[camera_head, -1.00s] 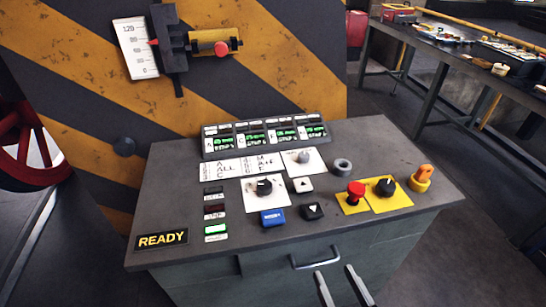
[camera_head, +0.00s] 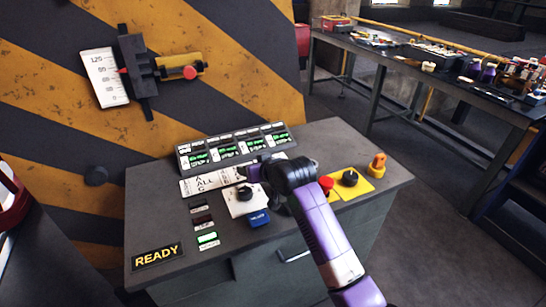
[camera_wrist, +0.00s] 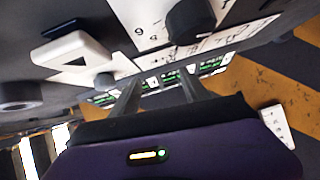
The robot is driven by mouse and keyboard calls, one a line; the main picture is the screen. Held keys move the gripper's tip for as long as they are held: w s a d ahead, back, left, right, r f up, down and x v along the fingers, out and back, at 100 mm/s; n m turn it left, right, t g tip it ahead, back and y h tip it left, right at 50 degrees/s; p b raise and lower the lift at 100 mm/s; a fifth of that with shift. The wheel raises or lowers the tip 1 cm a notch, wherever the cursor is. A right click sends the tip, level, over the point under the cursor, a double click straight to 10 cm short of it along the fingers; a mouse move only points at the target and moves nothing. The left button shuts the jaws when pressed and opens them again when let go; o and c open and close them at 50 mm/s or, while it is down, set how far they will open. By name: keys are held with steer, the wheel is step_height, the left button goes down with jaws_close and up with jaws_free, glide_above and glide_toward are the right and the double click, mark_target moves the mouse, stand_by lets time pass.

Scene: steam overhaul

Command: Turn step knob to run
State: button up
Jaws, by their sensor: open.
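A black knob (camera_head: 245,193) stands on a white plate in the middle of the console. It shows large near the top edge of the wrist view (camera_wrist: 190,20), with a "9" on its plate. A small grey knob (camera_wrist: 104,82) on another white plate shows in the wrist view; my arm hides it in the head view. A second black knob (camera_head: 350,177) sits on a yellow plate at the right. I cannot read which is the step knob. My gripper (camera_head: 251,173) is open and empty, above the console just behind the first black knob; its fingers (camera_wrist: 160,84) also show in the wrist view.
A red mushroom button (camera_head: 326,183), an orange knob (camera_head: 377,163) and a blue button (camera_head: 258,217) stand close by. Displays with green readouts (camera_head: 232,146) line the back. A READY sign (camera_head: 157,256) lies front left.

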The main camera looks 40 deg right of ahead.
steer(key=d+g, duration=0.1)
steer(key=d+r+g, duration=0.1)
steer(key=d, duration=0.1)
steer(key=d+r+g, duration=0.1)
steer(key=d+g, duration=0.1)
steer(key=shift+w+d+r, duration=0.15)
steer(key=shift+w+r, duration=0.05)
steer(key=shift+w, duration=0.15)
steer(key=s+d+r+g, duration=0.3)
steer(key=d, duration=0.1)
steer(key=shift+m, duration=0.3)
steer(key=shift+a+p+x, duration=0.15)
steer(key=shift+p+x, duration=0.2)
steer(key=shift+x, duration=1.55)
steer(key=shift+a+p+x, duration=0.2)
steer(key=shift+p+x, duration=0.15)
steer(key=shift+x, duration=1.55)
steer(key=shift+w, duration=0.1)
steer(key=shift+c, duration=0.4)
jaws_close()
